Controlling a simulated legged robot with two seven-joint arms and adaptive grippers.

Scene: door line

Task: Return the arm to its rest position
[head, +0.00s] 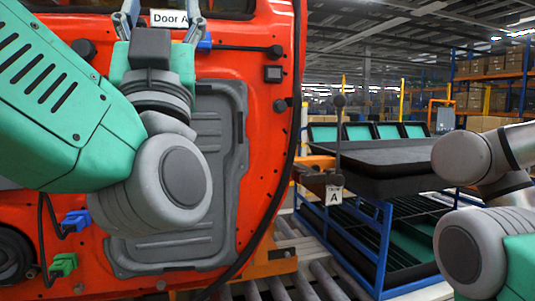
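My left arm comes in from the left, its green forearm and grey wrist covering much of the orange-red door (270,110). My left gripper (162,14) points up in front of the door's top part. Its two grey fingers stand apart on either side of the white "Door A" label (170,18), with nothing seen between them but the door behind. Whether the fingers touch the door cannot be told. My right arm shows only as grey and green links at the right edge; its gripper is out of view.
A blue connector (76,220) and a green connector (63,264) hang at the door's lower left. A blue-framed rack (384,240) with dark trays and an "A" tag (334,195) stands right of the door. Rollers (325,280) run below. Shelves with boxes are far back.

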